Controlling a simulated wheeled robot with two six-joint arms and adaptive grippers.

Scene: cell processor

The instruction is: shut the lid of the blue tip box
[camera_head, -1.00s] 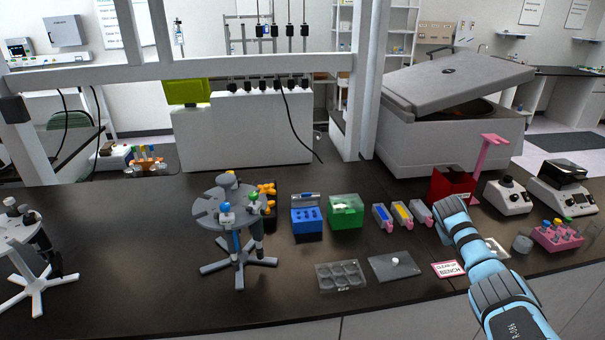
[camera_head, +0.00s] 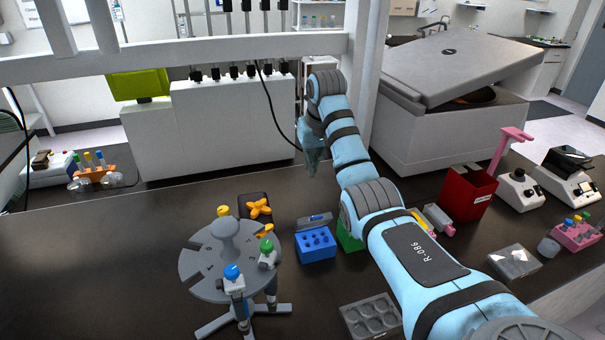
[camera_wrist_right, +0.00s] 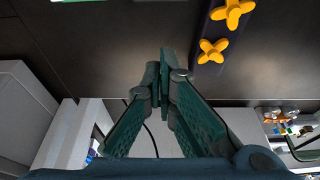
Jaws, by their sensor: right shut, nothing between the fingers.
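The blue tip box (camera_head: 317,247) stands on the dark bench right of the round pipette stand. Its see-through lid (camera_head: 314,221) is open, standing up at the back edge of the box. My right arm reaches over the bench from the lower right. My right gripper (camera_head: 311,168) is shut and empty, pointing down behind the tip box and apart from it. In the right wrist view the shut fingers (camera_wrist_right: 168,60) show over the dark bench; the blue box is not seen there. My left gripper is not in view.
A green box (camera_head: 349,238) beside the blue one is partly hidden by my right arm. The pipette stand (camera_head: 205,263) and a dark tray with orange cross pieces (camera_head: 259,207) are to the left. A white machine (camera_head: 230,125) stands behind.

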